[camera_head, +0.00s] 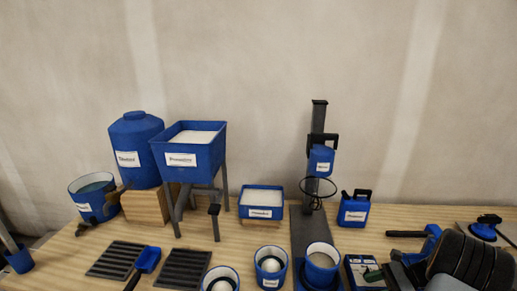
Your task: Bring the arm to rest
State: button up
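A dark ribbed part at the lower right looks like my arm, low over the front right of the wooden bench (75,250). The arm hides part of the bench's right corner.
A blue drum (136,140), a blue hopper (190,152) on legs and a stand (318,125) rise at the back. Blue tubs (270,265) line the front. A jerrycan (354,208), a blue-headed tool (432,236) and a suction cup (486,226) lie right.

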jog(key=shift+s+a+f+n+g+h, duration=0.15)
jog(key=shift+s+f+n+g+h, duration=0.05)
jog(key=shift+s+f, duration=0.3)
jog(key=shift+s+a+f+n+g+h, duration=0.15)
jog(key=shift+s+f+n+g+h, duration=0.05)
jog(key=shift+s+f, duration=0.3)
jog(key=s+a+r+n+h+p, duration=0.2)
jog(key=a+r+n+h+p, duration=0.2)
jog(key=r, duration=0.6)
jog(key=s+a+r+n+t+h+p, duration=0.1)
jog(key=s+a+r+n+h+p, duration=0.1)
jog(key=a+r+n+p, duration=0.3)
jog(key=s+a+r+n+t+h+p, duration=0.1)
jog(key=a+r+n+h+p, duration=0.3)
jog(key=a+r+n, duration=0.5)
jog(key=s+a+r+h, duration=0.1)
jog(key=a+r, duration=0.2)
jog(key=r, duration=0.3)
jog(key=shift+s+a+r+h+p, duration=0.15)
jog(key=shift+s+r+h+p, duration=0.15)
jog(key=shift+s+r+p, duration=0.1)
